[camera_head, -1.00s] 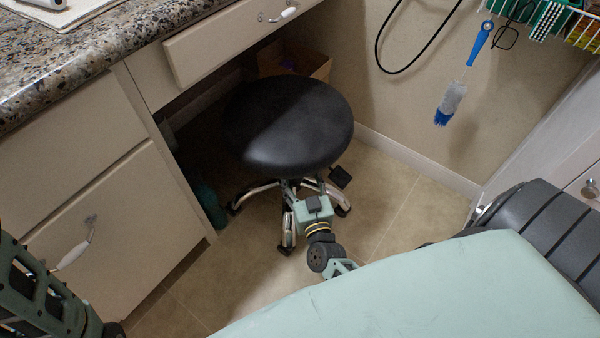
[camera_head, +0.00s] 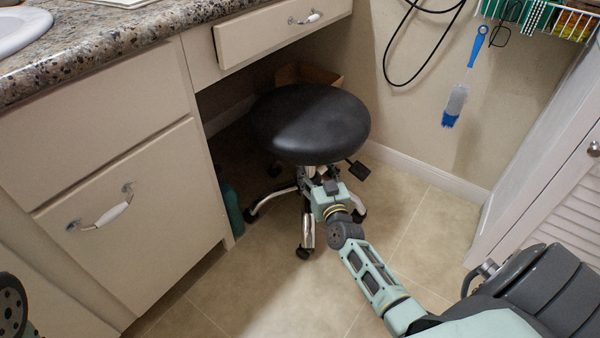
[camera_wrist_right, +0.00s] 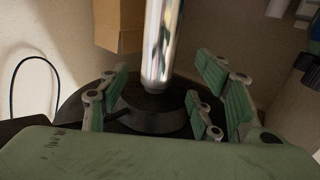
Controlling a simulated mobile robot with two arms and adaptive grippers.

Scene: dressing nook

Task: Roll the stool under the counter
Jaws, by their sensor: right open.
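The stool (camera_head: 308,122) has a round black seat and a chrome base with casters. It stands upright on the tiled floor, its back part in the knee space under the counter drawer and its front part outside. My right gripper (camera_wrist_right: 165,98) is open, low under the seat. Its green-padded fingers are on either side of the stool's chrome post (camera_wrist_right: 158,45), with visible gaps. In the head view the right wrist is beneath the seat and the fingers are mostly hidden. The granite counter (camera_head: 110,45) is at upper left. My left gripper is not in view.
A cardboard box (camera_head: 308,73) stands behind the stool in the knee space. A teal bottle (camera_head: 232,210) is by the left cabinet (camera_head: 130,215). A blue brush (camera_head: 456,105) and black cable hang on the wall. Floor in front is clear. A louvered door (camera_head: 560,200) is at right.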

